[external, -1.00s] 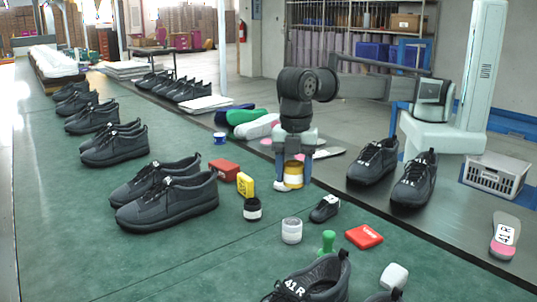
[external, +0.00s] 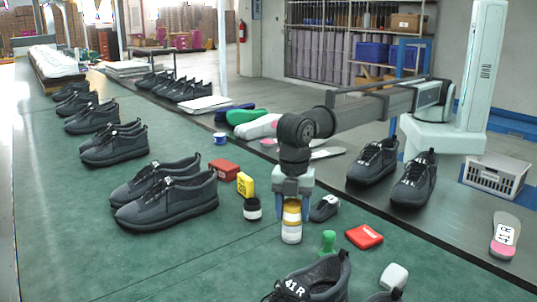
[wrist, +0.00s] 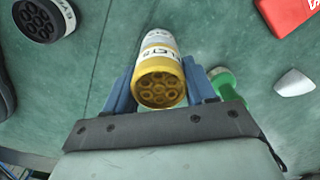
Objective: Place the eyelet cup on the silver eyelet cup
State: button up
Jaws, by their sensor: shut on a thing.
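The eyelet cup (external: 291,206) is gold-yellow with a white label band, and its open top shows round eyelets in the wrist view (wrist: 158,90). My gripper (external: 291,214) is shut on it, with blue fingers on both sides, and holds it upright. The silver eyelet cup (external: 291,235) is pale and stands on the green bench directly below the gold cup. Its edge also shows past the gold cup in the wrist view (wrist: 158,35). The two cups look lined up; I cannot tell whether they touch. The silver cup's top is hidden.
A black cup with a white label (external: 252,210) stands to the left. Dark shoes (external: 310,280) stand in front.

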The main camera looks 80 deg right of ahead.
aim_at(293, 203)
jog(key=shift+f, duration=0.1)
jog(key=o, duration=1.1)
jog(key=shift+o, duration=0.2)
notch_tip(293, 203, up, 12)
jog(key=shift+r, duration=0.2)
